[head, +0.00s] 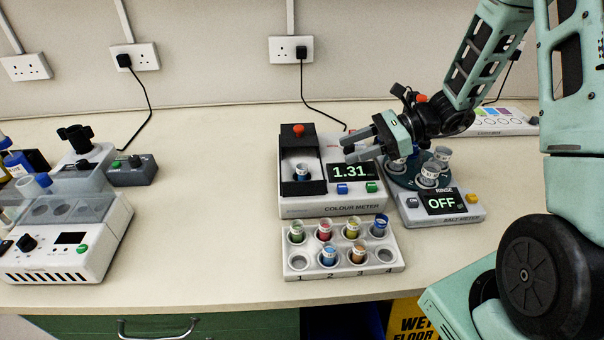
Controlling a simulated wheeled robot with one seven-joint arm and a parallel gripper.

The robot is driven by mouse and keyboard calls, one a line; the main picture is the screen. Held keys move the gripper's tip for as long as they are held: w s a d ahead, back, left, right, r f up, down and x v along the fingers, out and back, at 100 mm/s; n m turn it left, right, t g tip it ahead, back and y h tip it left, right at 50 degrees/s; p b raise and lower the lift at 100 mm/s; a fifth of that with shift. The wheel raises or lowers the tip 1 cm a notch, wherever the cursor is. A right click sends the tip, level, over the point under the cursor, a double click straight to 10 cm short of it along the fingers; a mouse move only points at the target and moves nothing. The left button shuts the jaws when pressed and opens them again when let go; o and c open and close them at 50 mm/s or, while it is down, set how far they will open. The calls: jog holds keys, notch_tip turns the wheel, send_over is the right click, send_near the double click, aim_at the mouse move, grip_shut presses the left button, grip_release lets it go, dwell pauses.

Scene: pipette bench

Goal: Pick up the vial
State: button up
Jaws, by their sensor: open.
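Several small vials with coloured contents stand in a white rack (294,262) at the bench front: green (297,232), red (324,229), yellow (352,228) and blue (379,226) behind, another blue (328,255) and an orange (358,253) in front. One vial (302,172) sits in the open well of the colour meter (305,207).
The colour meter reads 1.31. A white machine (75,268) stands at the left and a light box (505,122) at the back right. Open bench lies left of the colour meter.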

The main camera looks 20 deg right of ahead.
jog(key=p, duration=0.1)
send_near(298, 167)
jog(key=x, duration=0.4)
jog(key=shift+w+f, duration=0.1)
jog(key=shift+f, duration=0.05)
jog(key=p+x, duration=0.2)
jog(key=x, duration=0.3)
jog(key=shift+w+d+f, duration=0.1)
jog(key=shift+w+f, duration=0.05)
jog(key=shift+w, duration=0.05)
grip_shut()
